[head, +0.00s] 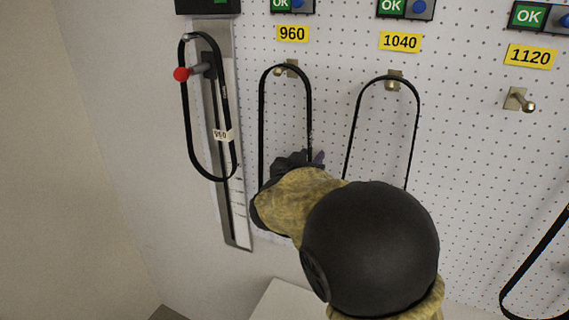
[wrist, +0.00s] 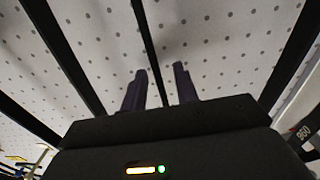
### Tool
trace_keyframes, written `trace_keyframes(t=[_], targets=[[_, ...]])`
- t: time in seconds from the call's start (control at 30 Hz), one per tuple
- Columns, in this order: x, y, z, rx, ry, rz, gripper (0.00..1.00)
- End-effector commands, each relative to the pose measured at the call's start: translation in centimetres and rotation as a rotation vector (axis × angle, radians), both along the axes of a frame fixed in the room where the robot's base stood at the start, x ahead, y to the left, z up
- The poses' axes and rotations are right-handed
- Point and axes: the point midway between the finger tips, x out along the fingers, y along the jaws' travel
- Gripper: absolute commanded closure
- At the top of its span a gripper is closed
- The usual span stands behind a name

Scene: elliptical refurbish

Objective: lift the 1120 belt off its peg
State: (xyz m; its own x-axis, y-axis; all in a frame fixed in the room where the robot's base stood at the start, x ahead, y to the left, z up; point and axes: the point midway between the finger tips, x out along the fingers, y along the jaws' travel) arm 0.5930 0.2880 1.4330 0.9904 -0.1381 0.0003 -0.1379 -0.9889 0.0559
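The yellow 1120 label (head: 530,56) is at the upper right of the head view. The peg (head: 518,100) below it is bare; no belt hangs on it. A black belt (head: 540,262) shows partly at the lower right edge, its support out of view. I cannot tell whether it is the 1120 belt. My gripper (head: 316,159) is at the right strand of the belt on the 960 peg (head: 262,120). In the wrist view my gripper (wrist: 160,80) has its fingers apart, with a thin black strand (wrist: 147,35) running between them, gaps on both sides.
A belt (head: 417,115) hangs on the 1040 peg. At the left, another belt (head: 188,130) with a white tag loops over a gauge (head: 236,215) with a red knob (head: 181,74). The perforated board stands close behind my gripper. A pale surface (head: 285,300) is below.

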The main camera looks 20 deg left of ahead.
Motion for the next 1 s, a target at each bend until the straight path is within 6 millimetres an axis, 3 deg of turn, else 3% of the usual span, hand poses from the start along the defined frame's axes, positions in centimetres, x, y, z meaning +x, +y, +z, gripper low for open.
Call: trace_keyframes(t=[0.33,0.5,1.0], targets=[[-0.05,0.03,-0.02,0.000,0.000,0.000,0.70],[-0.06,0.03,-0.02,0.000,0.000,0.000,1.00],[-0.23,0.04,0.21,0.003,-0.001,0.000,1.00]])
